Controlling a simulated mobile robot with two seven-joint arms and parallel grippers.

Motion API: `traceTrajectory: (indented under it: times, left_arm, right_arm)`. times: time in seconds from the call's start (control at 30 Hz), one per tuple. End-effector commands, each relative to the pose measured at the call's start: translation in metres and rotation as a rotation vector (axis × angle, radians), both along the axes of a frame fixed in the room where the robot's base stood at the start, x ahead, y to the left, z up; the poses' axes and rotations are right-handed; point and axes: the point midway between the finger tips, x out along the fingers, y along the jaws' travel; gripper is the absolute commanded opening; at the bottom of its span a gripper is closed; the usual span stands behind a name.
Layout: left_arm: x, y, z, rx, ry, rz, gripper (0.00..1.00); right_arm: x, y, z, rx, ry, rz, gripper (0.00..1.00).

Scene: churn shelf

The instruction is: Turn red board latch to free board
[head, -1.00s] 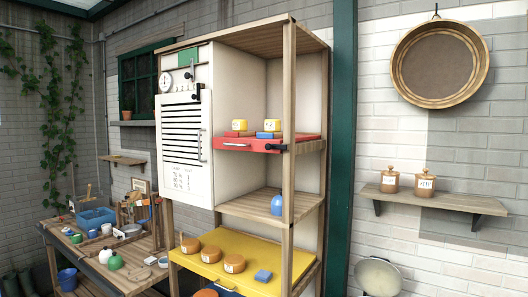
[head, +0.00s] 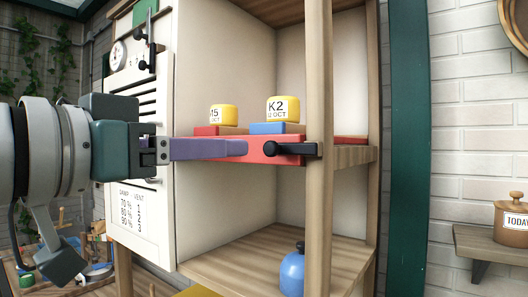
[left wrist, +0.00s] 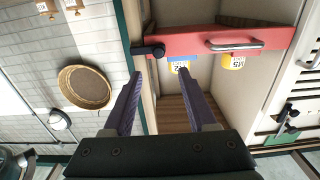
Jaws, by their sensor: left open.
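My left gripper (head: 240,148) has purple fingers, is open and empty, and is in front of the board, left of the latch in the head view. The fingers hide part of the board's front. My right gripper is out of view.
The wooden post (head: 319,120) stands right beside the latch. A white panel (head: 140,130) with black slots is behind my left arm. A blue bottle-like object (head: 292,272) stands on the lower shelf (head: 235,268). The space between the shelves is mostly free.

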Motion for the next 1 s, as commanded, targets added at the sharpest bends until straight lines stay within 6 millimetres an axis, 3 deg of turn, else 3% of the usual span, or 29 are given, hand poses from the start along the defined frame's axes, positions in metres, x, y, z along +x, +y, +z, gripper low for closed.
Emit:
traceTrajectory:
  times: [0.3,0.6,1.0]
  left_arm:
    - [0.037,-0.029,0.007,-0.001,0.002,-0.001,0.58]
    - [0.069,-0.05,0.003,0.001,0.002,0.001,0.58]
    - [0.077,-0.057,0.0,0.002,0.0,0.0,0.58]
  right_arm:
    - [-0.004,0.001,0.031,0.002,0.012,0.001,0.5]
    - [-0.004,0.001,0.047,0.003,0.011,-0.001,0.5]
    - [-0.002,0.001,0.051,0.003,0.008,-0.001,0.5]
